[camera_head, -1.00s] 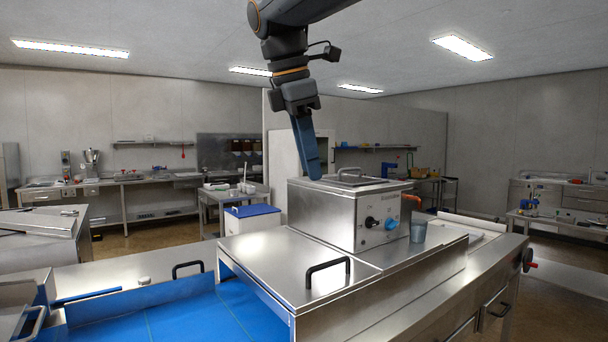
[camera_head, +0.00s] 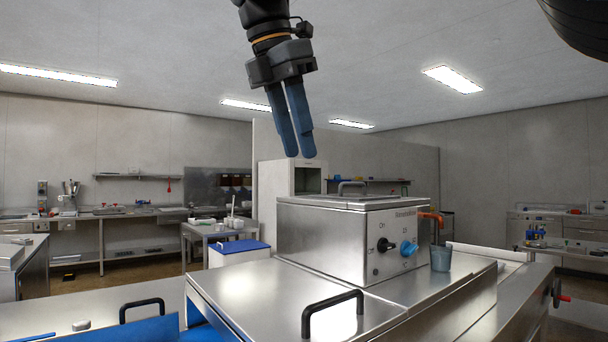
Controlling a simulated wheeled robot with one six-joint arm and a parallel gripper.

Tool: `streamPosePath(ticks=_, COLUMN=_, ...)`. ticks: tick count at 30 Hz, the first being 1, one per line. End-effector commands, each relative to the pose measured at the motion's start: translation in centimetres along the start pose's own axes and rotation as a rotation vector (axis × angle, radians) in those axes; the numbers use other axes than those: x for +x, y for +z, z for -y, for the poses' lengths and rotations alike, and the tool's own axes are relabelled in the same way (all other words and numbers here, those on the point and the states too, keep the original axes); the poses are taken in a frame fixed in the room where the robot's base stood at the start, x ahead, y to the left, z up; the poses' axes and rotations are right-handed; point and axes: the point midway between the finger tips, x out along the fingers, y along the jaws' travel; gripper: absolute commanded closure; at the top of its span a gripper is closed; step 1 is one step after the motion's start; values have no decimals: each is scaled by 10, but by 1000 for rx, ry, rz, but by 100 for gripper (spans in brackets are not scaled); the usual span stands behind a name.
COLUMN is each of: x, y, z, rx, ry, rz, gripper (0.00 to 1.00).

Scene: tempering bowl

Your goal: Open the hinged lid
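The steel tempering machine (camera_head: 325,240) stands on the bench right of centre, with dials on its front panel. Its flat lid (camera_head: 335,201) lies shut on top and is seen nearly edge-on. A bar handle (camera_head: 352,185) rises from the lid. My gripper (camera_head: 299,157) hangs above the machine's left part, fingers pointing down. Its two blue fingers show side by side with a narrow gap and nothing between them. In the picture the tips are above and left of the handle, apart from it. The hinge cannot be made out.
A steel cover with a black handle (camera_head: 333,310) lies in front. A blue-topped white box (camera_head: 239,252) stands behind left. The air above the lid is free.

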Motion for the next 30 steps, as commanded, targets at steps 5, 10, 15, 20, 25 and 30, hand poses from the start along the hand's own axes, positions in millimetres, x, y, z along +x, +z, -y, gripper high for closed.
streamPosePath(ticks=5, x=29, y=-2, z=1, rx=-2, ry=-1, rz=-1, gripper=71)
streamPosePath(ticks=10, x=46, y=-1, z=0, rx=-1, ry=-1, rz=-1, gripper=71)
streamPosePath(ticks=15, x=52, y=0, z=0, rx=0, ry=0, rz=-1, gripper=71)
streamPosePath(ticks=20, x=53, y=0, z=0, rx=1, ry=0, rz=-1, gripper=71)
streamPosePath(ticks=25, x=53, y=0, z=0, rx=2, ry=-1, rz=0, gripper=92)
streamPosePath(ticks=30, x=53, y=1, z=0, rx=2, ry=-1, rz=0, gripper=100)
